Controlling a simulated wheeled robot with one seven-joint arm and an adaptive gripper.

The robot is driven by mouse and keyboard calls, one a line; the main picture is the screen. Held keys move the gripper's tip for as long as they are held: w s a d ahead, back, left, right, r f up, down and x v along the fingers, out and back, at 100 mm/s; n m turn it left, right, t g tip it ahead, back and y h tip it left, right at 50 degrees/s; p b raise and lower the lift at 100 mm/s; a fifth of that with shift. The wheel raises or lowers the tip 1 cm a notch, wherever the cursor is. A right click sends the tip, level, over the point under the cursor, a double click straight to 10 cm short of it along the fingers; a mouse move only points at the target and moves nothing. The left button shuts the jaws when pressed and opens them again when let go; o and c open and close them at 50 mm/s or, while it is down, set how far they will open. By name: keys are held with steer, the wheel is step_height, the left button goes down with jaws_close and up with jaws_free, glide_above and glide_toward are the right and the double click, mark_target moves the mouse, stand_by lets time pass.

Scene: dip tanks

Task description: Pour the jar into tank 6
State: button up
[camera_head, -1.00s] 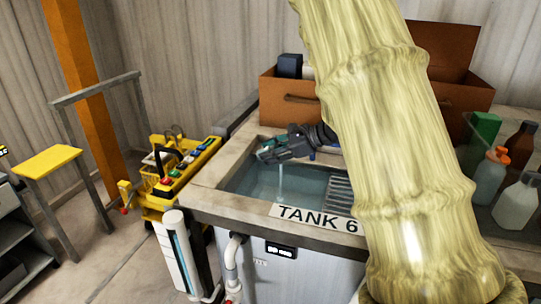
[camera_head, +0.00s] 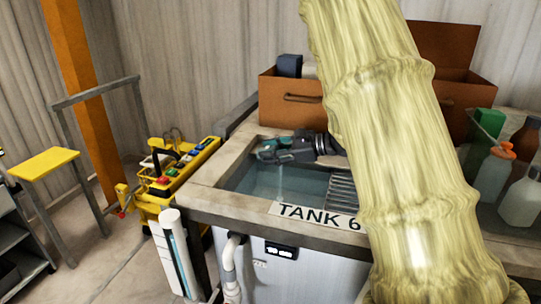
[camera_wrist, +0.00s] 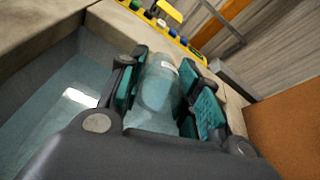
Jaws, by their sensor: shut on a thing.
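My gripper (camera_head: 276,152) is over the open tank 6 (camera_head: 207,198), whose front edge carries the white TANK 6 label (camera_head: 306,217). In the wrist view my gripper (camera_wrist: 163,88) is shut on a clear, pale blue jar (camera_wrist: 155,95), with a teal-padded finger on each side. The jar lies tilted well over, and its mouth is hard to make out. In the head view the jar is mostly hidden by the fingers. A faint, thin stream shows below the gripper, above the bluish liquid (camera_head: 255,182) in the tank.
A slatted rack (camera_head: 342,192) sits at the tank's right side. A brown box (camera_head: 290,103) stands behind it. Several bottles, one with an orange cap (camera_head: 492,178), stand at the right. A yellow control panel (camera_head: 190,160) is at the left.

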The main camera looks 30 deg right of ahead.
steer(key=shift+s+d+f+t+y+b, duration=0.15)
steer(key=shift+t+y+b, duration=0.5)
steer(key=shift+b, duration=0.95)
steer(key=shift+s+d+f+t+y+b, duration=0.15)
steer(key=shift+t+y+b, duration=0.5)
steer(key=shift+b, duration=0.9)
steer(key=shift+s+d+r+t+y+b, duration=0.15)
steer(key=shift+t+y+b, duration=0.4)
steer(key=shift+b, duration=0.55)
steer(key=shift+r+t+y+b, duration=0.1)
steer(key=shift+t+y+b, duration=0.2)
steer(key=shift+t+b, duration=0.6)
steer(key=shift+s+d+r+t+y+b, duration=0.15)
steer(key=shift+t+y+b, duration=0.25)
steer(key=shift+b, duration=0.95)
steer(key=shift+w+a+r+p, duration=0.1)
steer(key=shift+p, duration=0.9)
steer(key=p, duration=0.4)
steer(key=shift+w+a, duration=0.1)
steer(key=p, duration=0.6)
steer(key=shift+r+g+p, duration=0.15)
steer(key=shift+g+p, duration=0.2)
steer(key=shift+p, duration=0.6)
steer(key=shift+g+h+p, duration=0.3)
steer(key=shift+h+p, duration=0.35)
steer(key=shift+p, duration=0.3)
